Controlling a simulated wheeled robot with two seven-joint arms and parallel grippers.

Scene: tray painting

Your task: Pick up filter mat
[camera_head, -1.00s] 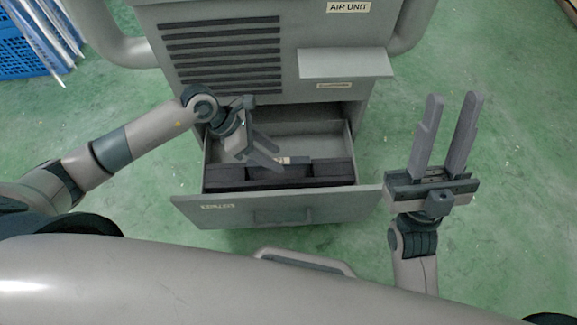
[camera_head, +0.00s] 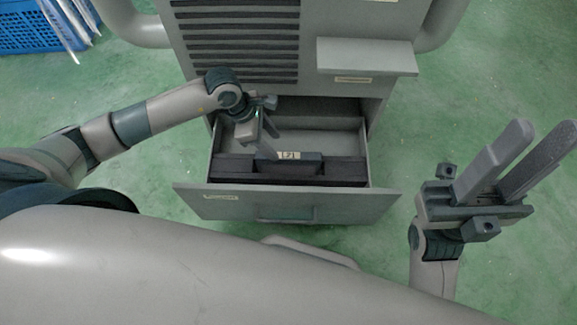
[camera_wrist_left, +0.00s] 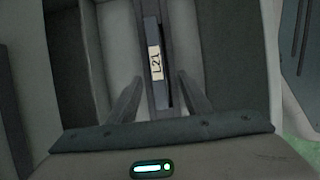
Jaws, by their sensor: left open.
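The filter mat (camera_head: 342,172) is a dark, flat piece lying in the front part of the open drawer. A raised bar (camera_head: 312,160) with a pale label runs along its middle. In the left wrist view the bar (camera_wrist_left: 151,28) stands upright in the picture, and its label reads "L21". My left gripper (camera_head: 269,142) is over the drawer, open and empty, with its fingers pointing down towards the bar. In the left wrist view its fingertips (camera_wrist_left: 160,80) appear on either side of the bar; contact cannot be told. My right gripper (camera_head: 541,135) is open and empty, right of the drawer.
The open drawer (camera_head: 290,206) juts from the grey air unit (camera_head: 345,25). A small shelf (camera_head: 365,56) sticks out above the drawer on the right. A blue crate (camera_head: 25,28) stands at the far left. Green floor is clear around the unit.

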